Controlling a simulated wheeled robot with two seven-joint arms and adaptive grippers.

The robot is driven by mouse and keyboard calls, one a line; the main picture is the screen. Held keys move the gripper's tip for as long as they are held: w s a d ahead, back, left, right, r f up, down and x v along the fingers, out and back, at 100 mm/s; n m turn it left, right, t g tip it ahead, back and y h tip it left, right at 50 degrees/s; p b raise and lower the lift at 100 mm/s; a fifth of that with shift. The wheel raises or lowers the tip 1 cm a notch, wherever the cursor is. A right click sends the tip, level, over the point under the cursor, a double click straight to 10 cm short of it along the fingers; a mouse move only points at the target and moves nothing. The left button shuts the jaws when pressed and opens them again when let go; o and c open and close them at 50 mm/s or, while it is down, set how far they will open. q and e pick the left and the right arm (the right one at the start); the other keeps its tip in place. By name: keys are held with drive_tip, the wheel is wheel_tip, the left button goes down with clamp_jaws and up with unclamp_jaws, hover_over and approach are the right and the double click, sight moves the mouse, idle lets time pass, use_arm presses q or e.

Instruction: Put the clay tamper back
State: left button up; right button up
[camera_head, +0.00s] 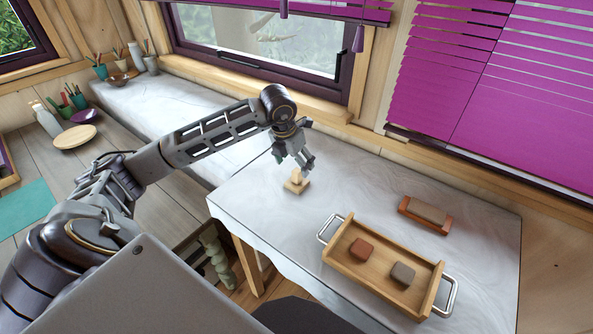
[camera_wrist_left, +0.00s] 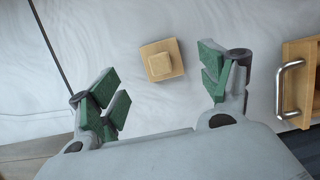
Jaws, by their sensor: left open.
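The clay tamper (camera_head: 296,182) appears to be the small pale wooden piece with a square base and a smaller block-like handle on top. It stands on the white marbled table below my left gripper (camera_head: 297,163). In the left wrist view the tamper (camera_wrist_left: 162,60) lies ahead of and between the spread green-padded fingers of the left gripper (camera_wrist_left: 158,84), apart from both. The left gripper is open and empty. A wooden tray (camera_head: 335,262) with metal handles stands to the right of the tamper. My right gripper is out of view.
The tray holds a reddish block (camera_head: 361,249) and a grey-brown block (camera_head: 403,273). An orange-brown block with a beige top (camera_head: 425,215) lies behind it. The tray's handle (camera_wrist_left: 282,90) shows at the right in the wrist view. The table's back left is clear. A window and purple blinds (camera_head: 500,80) stand behind.

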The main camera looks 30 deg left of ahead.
use_arm(q)
drive_tip(key=shift+v, duration=1.7)
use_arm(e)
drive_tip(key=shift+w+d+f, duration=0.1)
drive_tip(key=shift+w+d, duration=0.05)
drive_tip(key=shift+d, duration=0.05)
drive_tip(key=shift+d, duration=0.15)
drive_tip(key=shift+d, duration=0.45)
